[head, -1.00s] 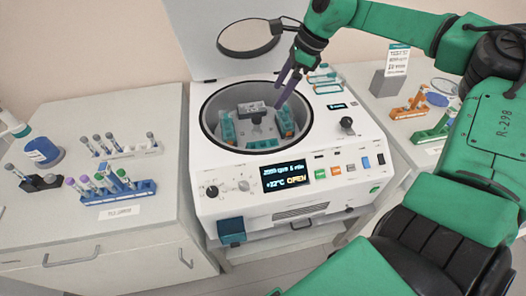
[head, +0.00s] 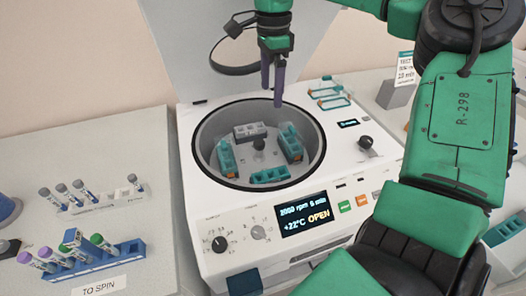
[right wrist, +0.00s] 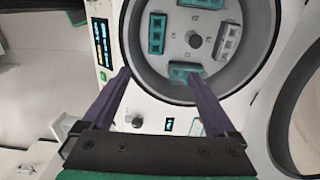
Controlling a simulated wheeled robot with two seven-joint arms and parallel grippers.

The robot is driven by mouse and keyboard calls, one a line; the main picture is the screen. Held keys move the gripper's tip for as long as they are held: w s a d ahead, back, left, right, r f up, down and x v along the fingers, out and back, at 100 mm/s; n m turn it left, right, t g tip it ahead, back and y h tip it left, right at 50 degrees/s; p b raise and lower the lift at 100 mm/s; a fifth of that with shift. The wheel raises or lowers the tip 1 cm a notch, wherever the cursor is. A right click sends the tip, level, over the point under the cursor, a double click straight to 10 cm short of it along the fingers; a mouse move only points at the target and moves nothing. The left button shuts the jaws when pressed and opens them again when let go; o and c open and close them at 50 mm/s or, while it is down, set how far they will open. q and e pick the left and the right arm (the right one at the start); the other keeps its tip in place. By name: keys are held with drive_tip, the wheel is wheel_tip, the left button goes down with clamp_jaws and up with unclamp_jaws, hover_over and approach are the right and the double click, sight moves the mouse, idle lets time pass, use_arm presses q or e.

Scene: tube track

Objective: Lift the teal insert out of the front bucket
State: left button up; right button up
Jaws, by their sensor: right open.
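The teal insert (head: 269,175) sits in the front bucket, inside the open round bowl (head: 203,150) of the white centrifuge. It has a row of slots in its top. In the right wrist view the insert (right wrist: 157,33) shows near the bowl's left wall, clear of my fingers. My right gripper (head: 272,97) hangs fingers down over the back right of the bowl, above the rim and apart from the insert. Its two purple fingers also show in the right wrist view (right wrist: 160,75), spread with nothing between them. The front bucket itself is mostly hidden by the insert. My left gripper is not in view.
Teal-and-orange inserts stand in the left (head: 226,155) and right (head: 290,143) buckets, with a grey one (head: 250,131) at the back. The raised lid (head: 200,50) stands behind the bowl. Tube racks (head: 85,262) are on the left counter. The bowl's middle is free around its hub.

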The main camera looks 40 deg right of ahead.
drive_tip(key=b, duration=0.6)
hover_over(271, 171)
drive_tip(key=a, duration=0.1)
wheel_tip(271, 171, down, 7)
drive_tip(key=f+b, duration=0.2)
drive_tip(key=f, duration=0.5)
drive_tip(key=f+b, duration=0.3)
drive_tip(key=f, duration=0.5)
drive_tip(key=s+f+b, duration=0.1)
drive_tip(key=f+b, duration=0.1)
drive_tip(key=f, duration=0.6)
drive_tip(key=shift+s+f+b, duration=0.1)
drive_tip(key=shift+b, duration=0.25)
drive_tip(key=shift+f, duration=0.2)
drive_tip(key=c, duration=1.4)
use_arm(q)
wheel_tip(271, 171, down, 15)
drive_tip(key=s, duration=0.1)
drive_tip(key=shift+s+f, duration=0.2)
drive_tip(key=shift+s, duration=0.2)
use_arm(e)
drive_tip(key=shift+c, duration=0.2)
drive_tip(key=shift+r, duration=0.15)
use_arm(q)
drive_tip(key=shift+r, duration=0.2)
use_arm(e)
wheel_tip(271, 171, up, 20)
